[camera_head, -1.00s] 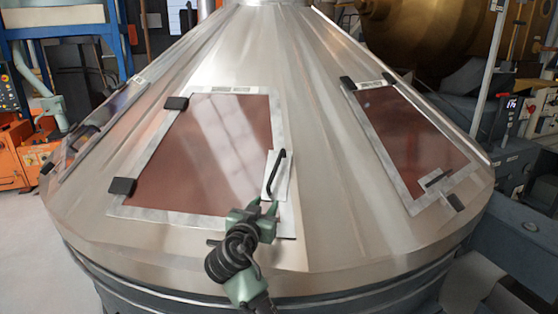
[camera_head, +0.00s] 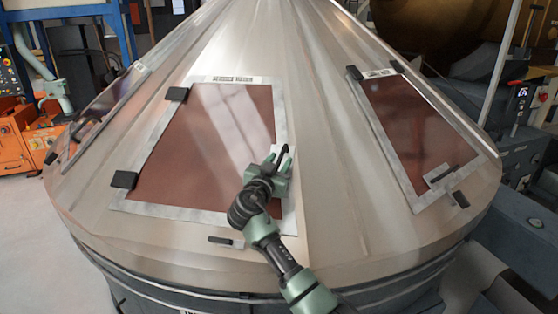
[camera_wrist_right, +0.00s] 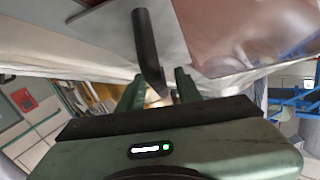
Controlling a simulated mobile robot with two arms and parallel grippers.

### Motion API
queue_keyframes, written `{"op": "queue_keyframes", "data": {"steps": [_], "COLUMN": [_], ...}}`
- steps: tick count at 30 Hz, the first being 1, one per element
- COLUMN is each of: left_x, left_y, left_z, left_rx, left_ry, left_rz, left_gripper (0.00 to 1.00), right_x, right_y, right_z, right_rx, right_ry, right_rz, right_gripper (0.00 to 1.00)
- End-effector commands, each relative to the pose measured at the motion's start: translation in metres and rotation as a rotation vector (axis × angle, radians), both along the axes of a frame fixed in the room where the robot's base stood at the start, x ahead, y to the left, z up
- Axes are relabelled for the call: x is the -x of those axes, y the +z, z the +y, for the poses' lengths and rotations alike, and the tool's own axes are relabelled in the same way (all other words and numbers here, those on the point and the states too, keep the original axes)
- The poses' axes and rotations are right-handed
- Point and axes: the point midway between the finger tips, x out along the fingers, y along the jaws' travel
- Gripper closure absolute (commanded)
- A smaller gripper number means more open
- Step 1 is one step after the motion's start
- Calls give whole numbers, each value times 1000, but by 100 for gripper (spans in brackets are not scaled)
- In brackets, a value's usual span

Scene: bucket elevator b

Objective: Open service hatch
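The service hatch in the middle of the metal cone has a reddish-brown panel (camera_head: 205,140) in a grey frame and lies flush, closed. Two black hinges sit on its left edge. Its black bar handle (camera_head: 284,151) is on a light plate at the lower right. My right gripper (camera_head: 278,161) is at this handle, its fingers apart. In the right wrist view the handle (camera_wrist_right: 146,40) runs down to between the open fingers (camera_wrist_right: 158,80); I cannot tell whether they touch it. My left gripper is not in view.
A second similar hatch (camera_head: 410,125) is on the cone's right side, and a third (camera_head: 100,115) on the left. A small black latch (camera_head: 225,241) sits below the middle hatch. Orange machinery (camera_head: 15,140) stands at the left, grey equipment (camera_head: 510,155) at the right.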

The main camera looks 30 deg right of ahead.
Motion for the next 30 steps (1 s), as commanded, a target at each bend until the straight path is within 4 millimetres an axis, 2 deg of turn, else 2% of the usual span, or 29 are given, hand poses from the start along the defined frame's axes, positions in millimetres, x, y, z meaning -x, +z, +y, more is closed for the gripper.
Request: {"op": "queue_keyframes", "data": {"steps": [3,4,7,8,30], "left_x": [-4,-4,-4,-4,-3], "left_y": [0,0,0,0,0], "left_z": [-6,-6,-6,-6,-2], "left_rx": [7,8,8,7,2], "left_ry": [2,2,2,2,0], "left_rz": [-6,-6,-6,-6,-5], "left_gripper": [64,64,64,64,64], "right_x": [0,0,0,0,0], "right_y": [0,0,0,0,0], "right_z": [0,0,0,0,0], "right_rx": [0,0,0,0,1], "right_ry": [1,1,1,1,0], "right_rz": [0,0,0,0,1], "right_gripper": [66,68,96,100,100]}}
